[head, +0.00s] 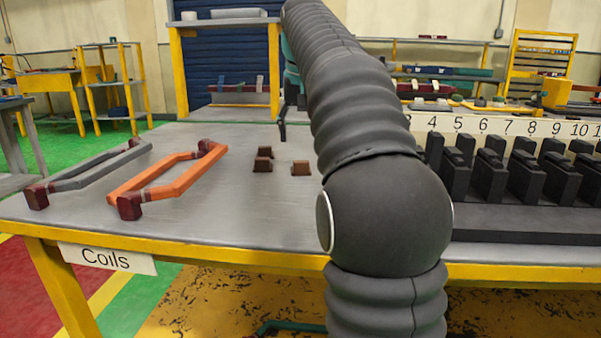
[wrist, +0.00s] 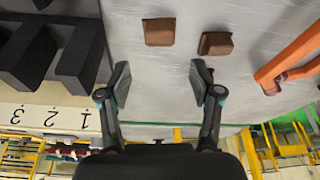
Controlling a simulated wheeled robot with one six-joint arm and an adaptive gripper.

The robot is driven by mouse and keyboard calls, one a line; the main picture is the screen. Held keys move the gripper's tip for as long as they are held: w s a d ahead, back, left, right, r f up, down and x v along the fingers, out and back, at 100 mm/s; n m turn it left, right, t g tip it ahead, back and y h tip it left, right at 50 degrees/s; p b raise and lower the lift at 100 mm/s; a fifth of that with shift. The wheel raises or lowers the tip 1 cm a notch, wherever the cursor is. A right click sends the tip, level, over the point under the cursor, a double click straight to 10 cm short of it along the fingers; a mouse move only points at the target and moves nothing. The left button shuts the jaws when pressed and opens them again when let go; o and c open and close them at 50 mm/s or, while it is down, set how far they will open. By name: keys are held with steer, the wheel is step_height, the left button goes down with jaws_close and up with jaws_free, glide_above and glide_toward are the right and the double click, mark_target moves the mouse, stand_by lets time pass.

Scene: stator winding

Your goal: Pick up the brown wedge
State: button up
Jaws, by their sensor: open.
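Small brown wedges lie on the grey table left of my arm in the head view. One wedge (head: 301,168) sits apart on the right; brown wedge pieces (head: 263,165) sit close together to its left. In the wrist view, one brown wedge (wrist: 159,32) lies beyond the gap between my fingertips, and another wedge (wrist: 215,44) lies to its right. My gripper (wrist: 160,78) is open and empty, with its fingers apart and no wedge between them. In the head view my arm hides most of the gripper.
An orange coil (head: 180,183) and a grey coil (head: 95,168) lie on the table (head: 230,215) to the left. A numbered rack of black slotted blocks (head: 490,175) stands on the right. Bare tabletop surrounds the wedges.

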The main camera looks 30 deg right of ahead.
mark_target(301, 166)
steer(key=shift+b+x, duration=0.85)
steer(key=shift+x, duration=2.75)
steer(key=shift+s, duration=0.15)
jaws_close()
